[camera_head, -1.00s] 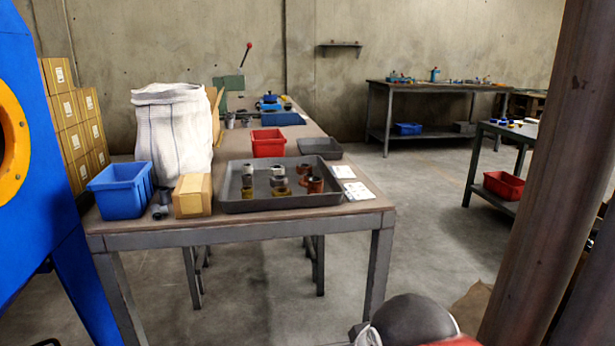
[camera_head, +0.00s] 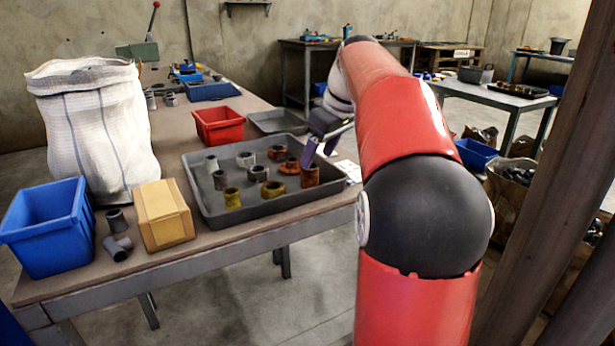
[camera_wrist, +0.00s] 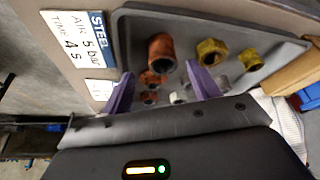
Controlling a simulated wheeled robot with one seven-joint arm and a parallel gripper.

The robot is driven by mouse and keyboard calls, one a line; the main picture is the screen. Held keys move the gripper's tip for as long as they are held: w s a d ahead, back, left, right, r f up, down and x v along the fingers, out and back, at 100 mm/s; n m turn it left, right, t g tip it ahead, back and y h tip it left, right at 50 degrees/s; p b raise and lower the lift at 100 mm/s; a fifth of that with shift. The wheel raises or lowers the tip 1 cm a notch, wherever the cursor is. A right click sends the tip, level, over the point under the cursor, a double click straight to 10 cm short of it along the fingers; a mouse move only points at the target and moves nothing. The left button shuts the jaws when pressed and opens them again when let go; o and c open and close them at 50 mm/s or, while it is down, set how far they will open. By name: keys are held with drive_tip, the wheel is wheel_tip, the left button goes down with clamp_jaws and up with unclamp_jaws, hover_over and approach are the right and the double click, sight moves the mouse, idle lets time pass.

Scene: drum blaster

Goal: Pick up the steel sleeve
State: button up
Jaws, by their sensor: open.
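Several short pipe fittings stand in a grey tray (camera_head: 255,216) on the table. Plain grey ones, steel-looking, include one at the back left (camera_head: 211,163) and one at the back middle (camera_head: 245,159); I cannot tell for sure which is the steel sleeve. Others are rusty red-brown (camera_head: 310,177) or brassy yellow (camera_head: 232,199). My gripper (camera_head: 320,148) is open and empty, above the tray's right side. In the wrist view its purple fingers (camera_wrist: 160,80) are apart; the rusty piece (camera_wrist: 161,52) shows beyond them, and grey pieces are partly hidden behind the right finger.
A white card reading STEEL, AIR 5 bar, TIME 4 s (camera_wrist: 80,38) lies beside the tray. A cardboard box (camera_head: 163,215), blue bin (camera_head: 47,230), red bin (camera_head: 218,126) and white sack (camera_head: 95,125) stand around it. A brown post (camera_head: 548,190) rises at the right.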

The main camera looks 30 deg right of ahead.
sight(310, 170)
drive_tip(key=x, duration=0.6)
drive_tip(key=shift+a+b, duration=0.25)
drive_tip(key=shift+b, duration=0.05)
drive_tip(key=shift+r, duration=0.1)
drive_tip(key=c, duration=1.2)
drive_tip(key=shift+r, duration=0.1)
drive_tip(key=shift+r+p, duration=1.75)
drive_tip(key=shift+r, duration=8.1)
